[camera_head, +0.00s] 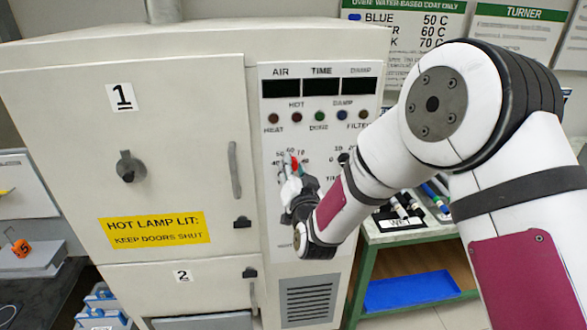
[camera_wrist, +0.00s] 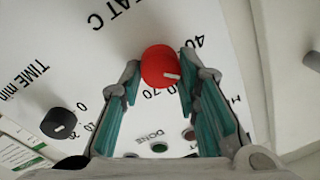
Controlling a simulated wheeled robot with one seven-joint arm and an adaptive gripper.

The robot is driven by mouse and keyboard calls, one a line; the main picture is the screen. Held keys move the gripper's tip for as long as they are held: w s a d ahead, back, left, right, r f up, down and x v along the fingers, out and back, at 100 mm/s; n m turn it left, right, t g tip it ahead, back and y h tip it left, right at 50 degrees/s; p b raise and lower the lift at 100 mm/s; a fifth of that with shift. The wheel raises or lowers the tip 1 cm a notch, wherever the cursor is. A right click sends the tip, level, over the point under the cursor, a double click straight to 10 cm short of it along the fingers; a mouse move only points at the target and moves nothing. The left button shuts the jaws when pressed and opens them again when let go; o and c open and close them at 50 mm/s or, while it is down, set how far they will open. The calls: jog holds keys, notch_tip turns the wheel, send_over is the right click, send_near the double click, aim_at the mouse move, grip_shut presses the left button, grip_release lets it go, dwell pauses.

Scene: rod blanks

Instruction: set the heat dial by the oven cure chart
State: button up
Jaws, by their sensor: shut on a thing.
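The heat dial is a round red knob on the oven's panel; it shows in the wrist view (camera_wrist: 158,64) and as a small red spot in the head view (camera_head: 295,164). My gripper (camera_wrist: 160,78) has its teal fingers on either side of the knob, shut on it; in the head view my gripper (camera_head: 292,174) is against the panel. The knob's white mark points right and slightly down in the wrist view. The 40 and 70 are readable around it; a finger hides part of the scale. The oven chart (camera_head: 405,32) lists blue 50 C, then 60 C and 70 C; the lower names are partly hidden.
The black time dial (camera_wrist: 58,123) is beside the heat dial. The oven door 1 (camera_head: 75,150) is shut, with a yellow hot-lamp notice (camera_head: 155,230). A green-framed bench (camera_head: 375,238) with rods and a blue tray (camera_head: 410,290) stands to the right.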

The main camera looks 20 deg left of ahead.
jog(key=o, duration=1.2)
jog(key=shift+c, duration=0.2)
jog(key=v, duration=1.2)
jog(key=shift+f, duration=0.1)
